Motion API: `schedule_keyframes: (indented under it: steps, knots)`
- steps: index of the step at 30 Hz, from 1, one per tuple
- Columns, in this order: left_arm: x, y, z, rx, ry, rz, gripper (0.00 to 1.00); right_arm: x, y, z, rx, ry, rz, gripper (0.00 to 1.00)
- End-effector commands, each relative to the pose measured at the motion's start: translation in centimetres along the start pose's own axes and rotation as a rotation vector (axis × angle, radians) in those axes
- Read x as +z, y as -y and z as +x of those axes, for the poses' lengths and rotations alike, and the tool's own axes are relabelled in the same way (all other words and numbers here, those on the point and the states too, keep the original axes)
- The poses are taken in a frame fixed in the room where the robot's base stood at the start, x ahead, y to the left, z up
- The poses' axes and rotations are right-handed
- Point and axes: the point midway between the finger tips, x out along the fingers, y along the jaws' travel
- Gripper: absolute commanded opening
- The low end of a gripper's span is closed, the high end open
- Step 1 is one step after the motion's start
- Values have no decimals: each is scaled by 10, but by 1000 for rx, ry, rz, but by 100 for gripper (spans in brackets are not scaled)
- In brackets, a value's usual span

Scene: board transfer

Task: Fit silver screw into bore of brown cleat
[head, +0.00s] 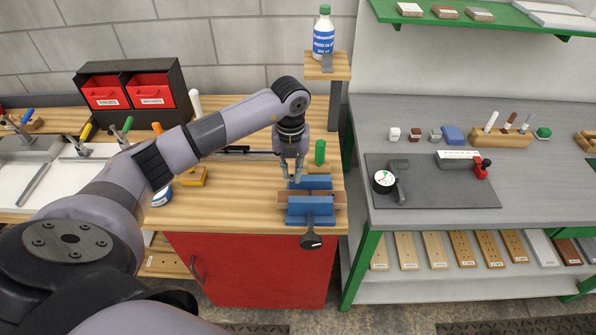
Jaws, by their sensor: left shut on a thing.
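My left gripper (292,178) points down just above the back left of the blue vise (310,206) on the wooden bench. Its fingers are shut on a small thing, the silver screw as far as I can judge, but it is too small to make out. The brown cleat (340,199) lies between the blue vise jaws, its ends showing at either side. Its bore cannot be made out, and the gripper and jaws hide part of it. My right gripper is not in view.
A green cylinder (320,152) stands behind the vise. A wooden stand (333,68) with a white and blue bottle (323,34) rises at the back. A yellow block (194,177) lies left. The grey table (420,218) with a dial gauge (384,181) is right, across a gap.

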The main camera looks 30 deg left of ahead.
Motion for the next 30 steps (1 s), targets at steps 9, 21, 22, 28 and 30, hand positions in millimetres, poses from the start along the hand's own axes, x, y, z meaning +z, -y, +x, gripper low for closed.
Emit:
schedule_keyframes:
  steps: [9,21,22,28,30]
  knots:
    - [0,0,0,0,0,-6,0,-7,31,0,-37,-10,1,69]
    - [0,0,18,3,0,-4,0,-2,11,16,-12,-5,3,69]
    - [0,0,21,2,0,-4,0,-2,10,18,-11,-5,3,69]
    - [0,0,41,2,0,-4,0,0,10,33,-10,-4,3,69]
    - [0,0,47,2,0,-4,0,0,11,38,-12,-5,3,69]
